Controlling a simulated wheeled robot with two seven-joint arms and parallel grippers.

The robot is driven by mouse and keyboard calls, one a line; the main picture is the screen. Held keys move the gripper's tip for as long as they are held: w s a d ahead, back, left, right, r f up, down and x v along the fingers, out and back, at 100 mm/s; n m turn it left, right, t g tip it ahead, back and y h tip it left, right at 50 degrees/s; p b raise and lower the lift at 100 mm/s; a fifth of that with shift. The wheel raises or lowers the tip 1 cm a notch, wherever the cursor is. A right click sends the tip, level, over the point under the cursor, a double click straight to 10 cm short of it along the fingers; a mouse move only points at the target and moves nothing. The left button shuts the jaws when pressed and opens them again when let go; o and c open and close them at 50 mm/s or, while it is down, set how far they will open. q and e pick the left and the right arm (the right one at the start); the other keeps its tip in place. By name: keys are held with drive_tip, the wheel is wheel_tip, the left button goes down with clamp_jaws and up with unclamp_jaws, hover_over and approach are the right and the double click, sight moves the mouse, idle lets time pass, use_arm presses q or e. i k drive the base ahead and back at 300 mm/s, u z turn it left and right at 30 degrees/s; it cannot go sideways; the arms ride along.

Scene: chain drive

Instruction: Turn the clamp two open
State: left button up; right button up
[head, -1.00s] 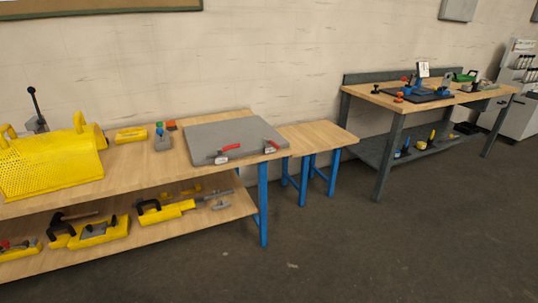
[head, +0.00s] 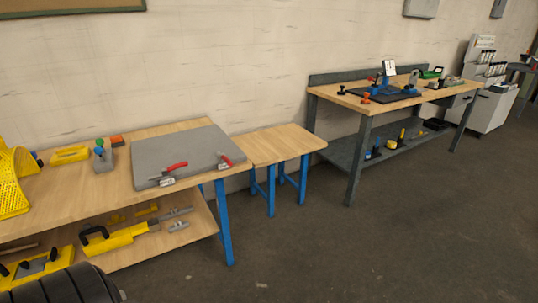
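In the head view, a grey plate (head: 178,152) lies on the wooden workbench at the left. Two toggle clamps with red handles sit along its front part. One clamp (head: 174,168) is near the plate's front left corner, and the other clamp (head: 226,160) is at its right front edge. Both bear small white labels that are too small to read, so I cannot tell which is clamp two. Both handles look low over the plate. Neither of my grippers is in view.
A small wooden table (head: 277,145) with blue legs stands right of the workbench (head: 60,205). A grey-legged bench (head: 350,103) with blue fixtures stands farther right. A yellow perforated guard (head: 14,190) is at far left. The floor (head: 400,235) in front is open.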

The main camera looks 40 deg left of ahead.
sight(223, 156)
drive_tip(key=z, duration=0.1)
drive_tip(key=i, duration=0.8)
drive_tip(key=u, duration=0.55)
drive_tip(key=i, duration=0.6)
drive_tip(key=u, duration=0.55)
